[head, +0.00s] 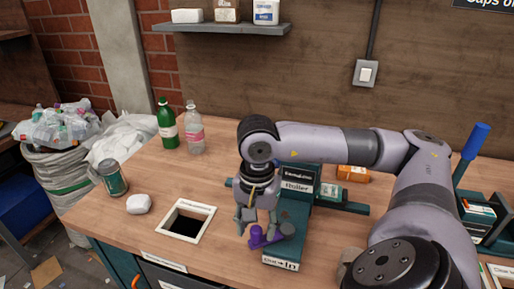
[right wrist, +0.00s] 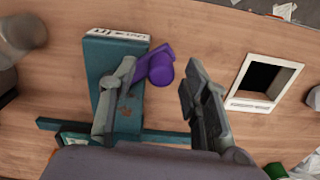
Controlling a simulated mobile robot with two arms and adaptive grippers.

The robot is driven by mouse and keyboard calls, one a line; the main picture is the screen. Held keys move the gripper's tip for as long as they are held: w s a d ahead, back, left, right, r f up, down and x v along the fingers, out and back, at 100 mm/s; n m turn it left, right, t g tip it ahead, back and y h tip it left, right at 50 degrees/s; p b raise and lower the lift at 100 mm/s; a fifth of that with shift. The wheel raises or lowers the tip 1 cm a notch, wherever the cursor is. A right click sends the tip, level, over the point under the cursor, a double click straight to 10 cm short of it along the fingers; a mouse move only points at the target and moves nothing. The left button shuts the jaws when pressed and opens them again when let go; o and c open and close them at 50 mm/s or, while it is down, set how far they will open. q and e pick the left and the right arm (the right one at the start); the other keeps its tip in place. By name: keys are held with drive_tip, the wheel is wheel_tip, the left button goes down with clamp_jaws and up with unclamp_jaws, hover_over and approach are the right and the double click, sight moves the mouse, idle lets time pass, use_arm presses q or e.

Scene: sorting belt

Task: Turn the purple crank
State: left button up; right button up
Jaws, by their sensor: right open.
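The purple crank (head: 265,238) is on the side of the teal roller machine (head: 282,254), near its front end marked "In". My right gripper (head: 257,216) is above the crank and points down. In the right wrist view the purple crank (right wrist: 158,64) shows near the open fingers of my right gripper (right wrist: 160,85), closer to the left finger, which overlaps its edge. I cannot tell whether that finger touches it. The crank's far part is partly hidden by the gripper in the head view. My left gripper is not in view.
A square hole with a white frame (head: 205,211) is in the table left of the machine. A can (head: 113,178), a white lump (head: 139,204), a green bottle (head: 167,125) and a clear bottle (head: 194,130) stand further left. A blue-handled lever device (head: 471,153) is at right.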

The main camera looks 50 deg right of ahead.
wheel_tip(320, 180, up, 10)
drive_tip(key=shift+f, duration=0.2)
idle(0.7)
